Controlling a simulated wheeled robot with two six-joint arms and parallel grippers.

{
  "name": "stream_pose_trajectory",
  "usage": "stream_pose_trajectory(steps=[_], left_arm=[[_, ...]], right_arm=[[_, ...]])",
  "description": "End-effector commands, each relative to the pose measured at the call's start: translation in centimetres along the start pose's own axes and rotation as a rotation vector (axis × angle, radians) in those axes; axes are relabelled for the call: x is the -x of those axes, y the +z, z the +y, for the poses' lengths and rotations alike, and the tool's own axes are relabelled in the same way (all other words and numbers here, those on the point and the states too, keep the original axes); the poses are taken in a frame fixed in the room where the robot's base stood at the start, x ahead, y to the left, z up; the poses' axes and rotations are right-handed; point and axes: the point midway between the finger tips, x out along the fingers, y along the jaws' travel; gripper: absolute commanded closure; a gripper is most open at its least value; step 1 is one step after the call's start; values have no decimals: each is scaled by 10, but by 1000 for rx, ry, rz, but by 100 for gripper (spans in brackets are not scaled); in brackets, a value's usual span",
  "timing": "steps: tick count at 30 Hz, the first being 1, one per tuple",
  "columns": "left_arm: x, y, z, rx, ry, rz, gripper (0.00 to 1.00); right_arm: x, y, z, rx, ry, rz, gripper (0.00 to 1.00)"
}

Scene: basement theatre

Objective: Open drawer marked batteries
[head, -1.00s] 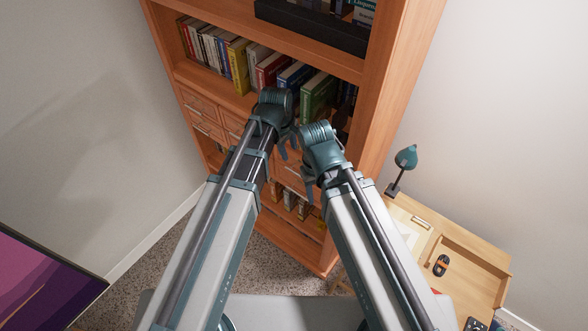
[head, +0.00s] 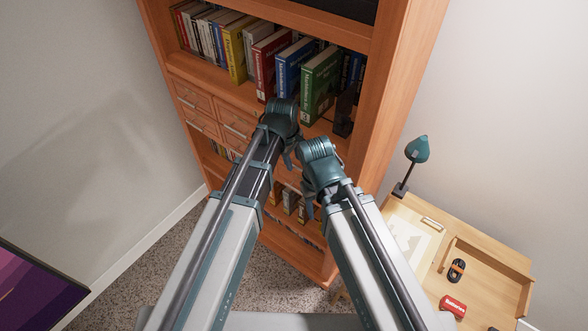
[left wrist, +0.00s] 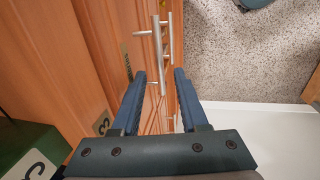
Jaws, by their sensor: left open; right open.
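The wooden bookcase has a band of small drawers (head: 192,98) with bar handles below a shelf of books. In the head view my arms cover the drawers on the right. My left gripper (head: 290,156) is in front of the drawer band there, open. In the left wrist view a metal bar handle (left wrist: 170,45) shows ahead of the open left fingers (left wrist: 160,76), and another bar lies close beside it. A small label plate (left wrist: 127,60) is on the drawer face, its text too small to read. My right gripper (head: 308,198) is open, lower and to the right, partly hidden.
Books stand on the shelf above the drawers, including a green book (head: 320,84). Several small items stand on a low shelf. A wooden desk (head: 420,262) with a teal lamp (head: 416,150) is at the right. Carpet (head: 165,262) is free at the left.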

Motion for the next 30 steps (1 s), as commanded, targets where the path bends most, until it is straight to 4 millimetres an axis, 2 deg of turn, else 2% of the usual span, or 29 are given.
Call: stream_pose_trajectory(steps=[1,3,13,14,21,30], left_arm=[[-11,0,0,0,0,0,56],[-15,0,0,0,0,0,56],[-15,0,0,0,0,0,56],[-15,0,0,0,0,0,58],[-15,0,0,0,0,0,100],[-15,0,0,0,0,0,100]], right_arm=[[-10,-1,-1,0,0,0,50],[-14,-1,-1,-1,0,0,50],[-15,-1,-1,-1,0,0,50],[-15,-1,-1,-1,0,0,50],[-15,-1,-1,-1,0,0,50],[-15,-1,-1,-1,0,0,50]])
